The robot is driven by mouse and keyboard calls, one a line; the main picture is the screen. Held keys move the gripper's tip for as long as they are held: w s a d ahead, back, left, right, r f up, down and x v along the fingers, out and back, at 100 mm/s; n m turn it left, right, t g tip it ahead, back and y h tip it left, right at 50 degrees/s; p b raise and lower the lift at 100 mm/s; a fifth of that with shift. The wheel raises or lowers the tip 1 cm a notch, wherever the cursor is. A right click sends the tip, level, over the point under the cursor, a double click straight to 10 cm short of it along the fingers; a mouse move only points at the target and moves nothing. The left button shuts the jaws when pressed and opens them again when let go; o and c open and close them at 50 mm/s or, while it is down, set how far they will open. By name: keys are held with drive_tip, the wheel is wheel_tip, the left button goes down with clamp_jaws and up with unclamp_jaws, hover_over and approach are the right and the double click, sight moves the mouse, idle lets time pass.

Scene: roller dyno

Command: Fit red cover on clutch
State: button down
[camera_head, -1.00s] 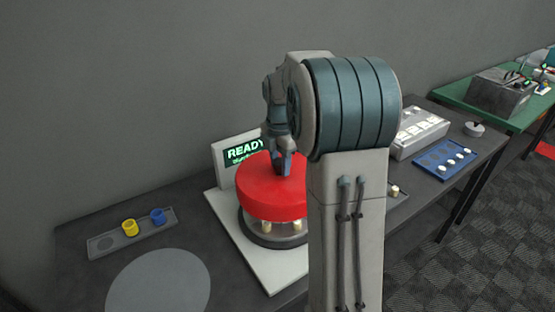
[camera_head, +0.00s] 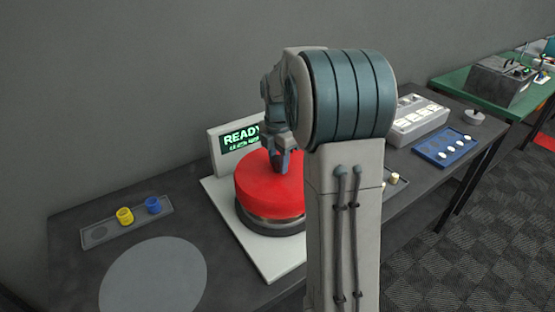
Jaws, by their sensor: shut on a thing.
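The red cover (camera_head: 268,190) is a round, thick cap. It sits low over the clutch (camera_head: 262,223), whose dark base ring and a thin metallic band show beneath it. My arm hides the right side of both. My gripper (camera_head: 284,165) is shut on the top of the red cover, though the grip point itself is partly hidden. I cannot tell whether the cover is fully seated. The clutch stands on a white base plate (camera_head: 222,207) with an upright display (camera_head: 240,139) reading READY behind it.
A grey tray (camera_head: 100,233) at left holds a yellow cup (camera_head: 125,215) and a blue cup (camera_head: 153,205). A grey disc (camera_head: 153,275) lies at front left. At right are a white button box (camera_head: 418,122) and a blue tray (camera_head: 440,150) with white pieces. The grey wall closes the back.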

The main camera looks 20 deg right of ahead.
sight(278, 175)
drive_tip(key=shift+f+b, duration=1.8)
drive_tip(key=shift+f, duration=0.9)
drive_tip(key=c, duration=0.5)
unclamp_jaws()
drive_tip(key=shift+r+p, duration=2.75)
drive_tip(key=shift+r, duration=0.75)
